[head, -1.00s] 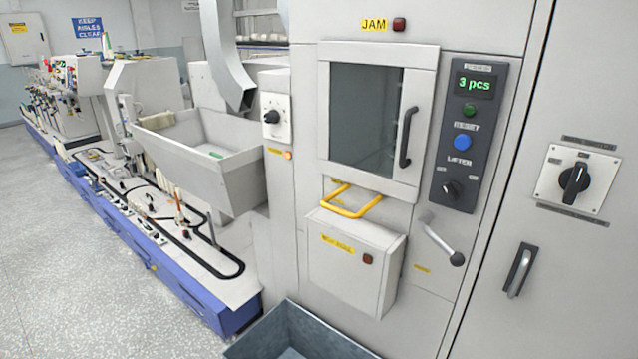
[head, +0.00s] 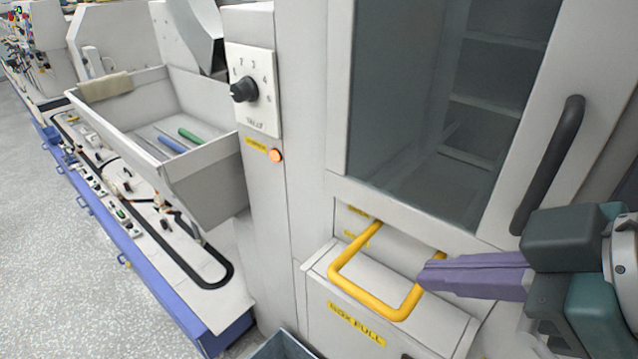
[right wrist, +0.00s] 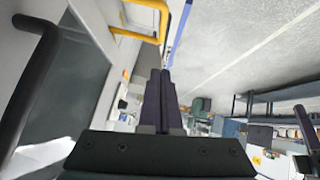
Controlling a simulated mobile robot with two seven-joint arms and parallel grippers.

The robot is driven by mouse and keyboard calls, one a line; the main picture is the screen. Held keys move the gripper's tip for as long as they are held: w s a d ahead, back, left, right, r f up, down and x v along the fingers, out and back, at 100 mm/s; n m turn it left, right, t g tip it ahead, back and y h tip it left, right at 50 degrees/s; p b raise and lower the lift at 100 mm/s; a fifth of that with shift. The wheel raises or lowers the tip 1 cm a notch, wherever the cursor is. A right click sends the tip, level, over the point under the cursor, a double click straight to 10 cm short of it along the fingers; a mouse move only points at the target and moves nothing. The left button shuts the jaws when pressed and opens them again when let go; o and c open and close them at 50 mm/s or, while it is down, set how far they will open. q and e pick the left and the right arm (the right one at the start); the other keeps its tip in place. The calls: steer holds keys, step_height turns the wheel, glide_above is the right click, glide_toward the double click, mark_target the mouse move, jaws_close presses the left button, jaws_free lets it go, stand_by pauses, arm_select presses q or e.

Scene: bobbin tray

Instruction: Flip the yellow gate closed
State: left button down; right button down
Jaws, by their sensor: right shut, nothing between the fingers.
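The yellow gate (head: 373,299) is a U-shaped bar on the machine front, below the glass door. It sticks out over the top of the box marked BOX FULL (head: 395,325). It also shows near the top of the right wrist view (right wrist: 143,36). My right gripper (head: 424,276) comes in from the right with its purple fingers shut and empty. Its tips are at the right arm of the gate in the head view; I cannot tell whether they touch. In the right wrist view the shut fingers (right wrist: 160,74) point toward the gate with a gap in the picture. My left gripper is not in view.
The glass door (head: 435,110) with its dark handle (head: 550,165) is above and close to my right gripper. A dial panel (head: 252,90) is left of it. A blue-grey bin (head: 282,345) is at the bottom.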

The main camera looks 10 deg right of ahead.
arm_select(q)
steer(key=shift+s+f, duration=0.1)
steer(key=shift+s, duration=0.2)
arm_select(e)
steer(key=shift+s, duration=0.15)
steer(key=x, duration=0.4)
steer(key=f+x, duration=0.1)
steer(key=x, duration=0.3)
steer(key=s+d+x, duration=0.1)
steer(key=x, duration=0.3)
steer(key=shift+f, duration=0.3)
arm_select(q)
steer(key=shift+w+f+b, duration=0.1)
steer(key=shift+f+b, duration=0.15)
steer(key=shift+b, duration=0.05)
arm_select(e)
steer(key=shift+w+d+f, duration=0.1)
steer(key=shift+f, duration=0.4)
